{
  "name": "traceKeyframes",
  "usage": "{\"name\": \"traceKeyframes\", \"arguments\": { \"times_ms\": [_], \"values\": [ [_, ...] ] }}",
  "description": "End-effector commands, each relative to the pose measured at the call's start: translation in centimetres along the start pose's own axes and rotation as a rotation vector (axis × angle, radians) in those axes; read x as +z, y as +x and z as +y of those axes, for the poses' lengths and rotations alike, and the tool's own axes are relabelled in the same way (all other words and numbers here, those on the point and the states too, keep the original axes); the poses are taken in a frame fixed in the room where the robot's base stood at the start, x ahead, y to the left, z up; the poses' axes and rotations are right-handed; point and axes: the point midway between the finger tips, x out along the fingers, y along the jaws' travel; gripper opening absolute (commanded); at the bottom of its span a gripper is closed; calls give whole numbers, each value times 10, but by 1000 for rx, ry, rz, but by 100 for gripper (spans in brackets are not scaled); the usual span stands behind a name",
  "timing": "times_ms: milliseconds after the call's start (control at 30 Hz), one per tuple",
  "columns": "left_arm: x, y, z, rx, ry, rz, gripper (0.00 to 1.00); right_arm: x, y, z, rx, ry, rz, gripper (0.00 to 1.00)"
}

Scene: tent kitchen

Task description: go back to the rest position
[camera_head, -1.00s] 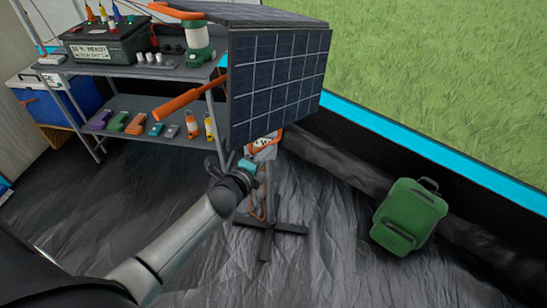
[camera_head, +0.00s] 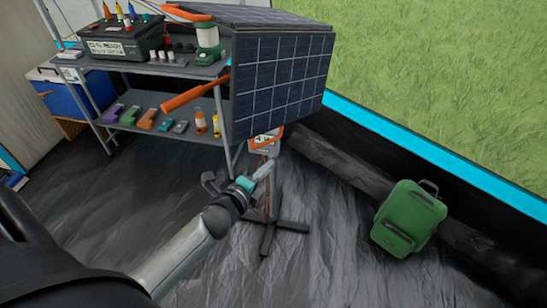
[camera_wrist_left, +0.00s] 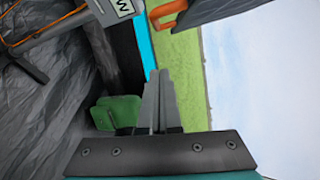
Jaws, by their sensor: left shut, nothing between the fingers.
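My left gripper (camera_head: 263,172) is in the head view, in front of the stand under the solar panel (camera_head: 283,80). It is shut and holds nothing. In the left wrist view its two fingers (camera_wrist_left: 160,100) lie together, pointing up the picture. My left arm comes in from the lower left of the head view. My right gripper is in neither view.
The panel's stand (camera_head: 268,225) has dark crossed feet on the black floor. A metal shelf (camera_head: 150,65) with a battery box (camera_head: 122,40) and small devices stands at the left. A green backpack (camera_head: 408,218) lies at the right. Floor between is clear.

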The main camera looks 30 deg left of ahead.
Motion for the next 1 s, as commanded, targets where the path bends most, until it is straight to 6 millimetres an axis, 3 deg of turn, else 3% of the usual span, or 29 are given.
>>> {"name": "traceKeyframes", "arguments": {
  "times_ms": [100,300,667,767,833,1000],
  "values": [
    [0,-19,-1,2,0,0,0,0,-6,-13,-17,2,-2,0],
    [0,-36,0,1,-1,0,0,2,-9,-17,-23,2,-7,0],
    [-1,-40,5,12,-15,0,0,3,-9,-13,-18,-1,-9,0],
    [-4,-40,32,70,-90,-5,0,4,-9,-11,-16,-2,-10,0],
    [-10,-43,65,143,-188,-14,0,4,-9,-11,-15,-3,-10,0],
    [-34,-68,170,386,-508,-82,0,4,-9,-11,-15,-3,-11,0]
  ]
}}
